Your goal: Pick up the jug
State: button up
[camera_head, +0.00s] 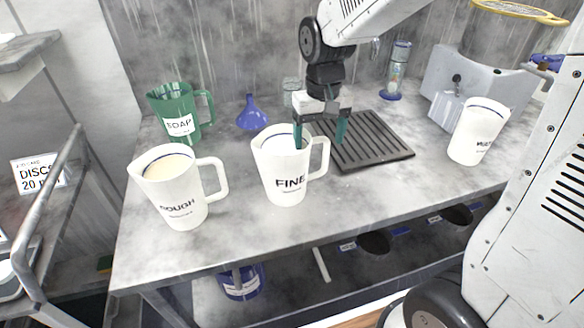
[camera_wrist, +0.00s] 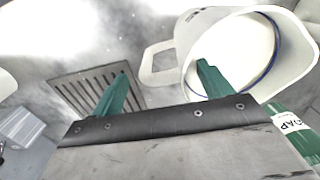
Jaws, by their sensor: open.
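Several jugs stand on the grey bench; the task does not say which. The white jug marked FINE (camera_head: 283,180) is upright at the middle, with pale liquid inside and its handle to the right. My gripper (camera_head: 320,139) is open above the handle side of this jug. One green finger overlaps the jug's mouth; the other is right of the handle. In the wrist view, my gripper (camera_wrist: 160,88) has the handle between its fingers, and the right finger overlaps the opening of the white jug (camera_wrist: 296,62). Whether the fingers touch it I cannot tell.
A white ROUGH jug (camera_head: 176,200) and a green SOAP jug (camera_head: 179,116) stand left. Another white jug (camera_head: 478,136) stands right. A blue funnel (camera_head: 251,116) is behind. A dark slotted drain plate (camera_head: 365,145) lies right of the FINE jug. The bench front (camera_head: 330,215) is clear.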

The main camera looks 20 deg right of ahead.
jog(key=shift+f, duration=0.35)
grip_shut()
jog(key=shift+r, duration=0.1)
